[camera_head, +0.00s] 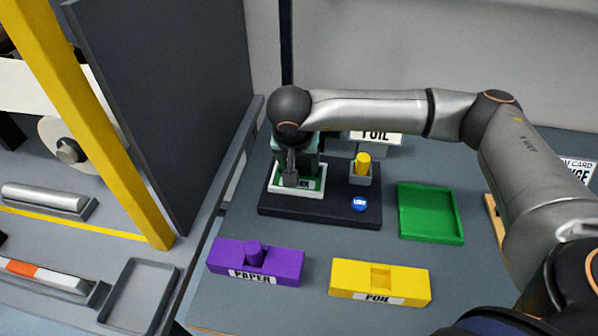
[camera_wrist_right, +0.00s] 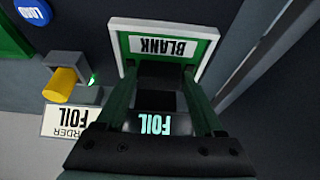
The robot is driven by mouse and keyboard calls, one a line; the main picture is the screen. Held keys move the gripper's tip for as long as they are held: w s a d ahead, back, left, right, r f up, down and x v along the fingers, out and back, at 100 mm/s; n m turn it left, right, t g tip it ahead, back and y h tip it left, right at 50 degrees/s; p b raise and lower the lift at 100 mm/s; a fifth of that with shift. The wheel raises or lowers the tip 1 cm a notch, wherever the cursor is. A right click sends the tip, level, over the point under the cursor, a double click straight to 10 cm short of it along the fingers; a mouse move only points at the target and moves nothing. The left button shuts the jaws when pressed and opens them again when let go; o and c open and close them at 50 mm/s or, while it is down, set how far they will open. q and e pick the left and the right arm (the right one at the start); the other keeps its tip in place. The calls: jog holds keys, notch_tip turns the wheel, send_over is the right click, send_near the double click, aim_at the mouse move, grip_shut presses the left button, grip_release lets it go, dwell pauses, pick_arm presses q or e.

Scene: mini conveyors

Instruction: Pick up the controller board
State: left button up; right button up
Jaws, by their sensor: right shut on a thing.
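The controller board, which I take to be the green plate with a white rim and a BLANK label (camera_head: 313,191), is at the left of a dark platform (camera_head: 330,212). It also shows in the right wrist view (camera_wrist_right: 146,27), with its label upside down. My right gripper (camera_head: 290,178) points down at the board and covers part of it. In the wrist view the gripper's fingers (camera_wrist_right: 160,78) stand on both sides of a dark part over the board and are shut on it. Any gap between board and platform is hard to see. My left gripper is not in view.
The platform also bears a yellow cylinder (camera_head: 362,163) in a grey holder and a blue button (camera_head: 359,204). A green tray (camera_head: 460,236) lies to the right. A purple PAPER block (camera_head: 225,256) and a yellow FOIL block (camera_head: 345,278) lie in front. A dark panel (camera_head: 165,100) rises at left.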

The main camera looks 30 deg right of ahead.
aim_at(300, 161)
jog(key=c, duration=0.5)
jog(key=shift+r, duration=0.15)
jog(key=shift+r, duration=0.25)
notch_tip(300, 161, up, 2)
jog(key=shift+w+r, duration=0.1)
jog(key=s+a+r, duration=0.2)
jog(key=s+r, duration=0.8)
jog(key=s, duration=0.4)
jog(key=shift+a, duration=0.4)
